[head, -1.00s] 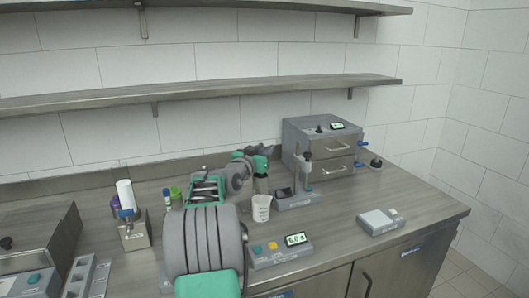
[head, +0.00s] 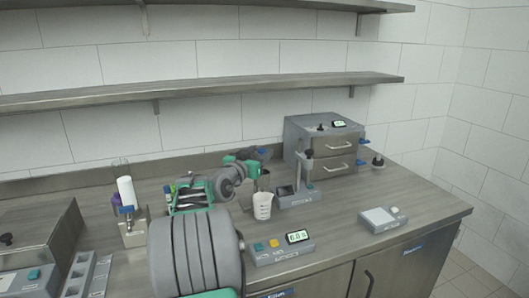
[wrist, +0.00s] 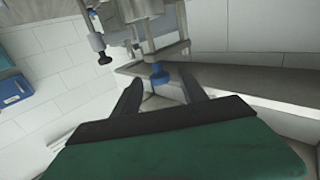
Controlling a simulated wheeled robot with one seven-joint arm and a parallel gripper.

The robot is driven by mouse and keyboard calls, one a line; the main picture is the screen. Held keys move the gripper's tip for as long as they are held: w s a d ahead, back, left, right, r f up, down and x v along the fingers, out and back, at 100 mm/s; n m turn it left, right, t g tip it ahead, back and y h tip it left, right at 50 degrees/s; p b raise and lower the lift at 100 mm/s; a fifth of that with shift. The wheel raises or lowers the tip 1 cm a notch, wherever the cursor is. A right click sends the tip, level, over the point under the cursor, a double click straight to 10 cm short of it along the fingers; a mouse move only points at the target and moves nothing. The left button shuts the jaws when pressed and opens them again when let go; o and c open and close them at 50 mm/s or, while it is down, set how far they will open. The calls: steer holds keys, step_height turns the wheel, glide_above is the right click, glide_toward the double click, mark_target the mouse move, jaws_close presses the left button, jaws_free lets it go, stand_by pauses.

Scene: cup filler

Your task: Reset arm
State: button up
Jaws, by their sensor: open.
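My arm, grey with green parts, reaches over the counter (head: 335,222) in the head view. My gripper (head: 263,156) is at its far end, above and behind the white cup (head: 262,207), small and partly hidden there. In the wrist view, my gripper (wrist: 160,84) shows two dark fingers spread apart with nothing held between them. A blue fitting (wrist: 160,73) on a metal apparatus shows beyond the fingertips. The cup stands upright on the counter, apart from the gripper.
A grey two-drawer unit (head: 322,145) stands at the back right. A small stand (head: 299,190) is right of the cup, and a control box with a display (head: 280,248) is in front. A flat scale-like device (head: 382,219) sits right, with clear counter around it. A shelf (head: 200,93) runs above.

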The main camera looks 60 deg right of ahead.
steer(key=shift+a, duration=1.15)
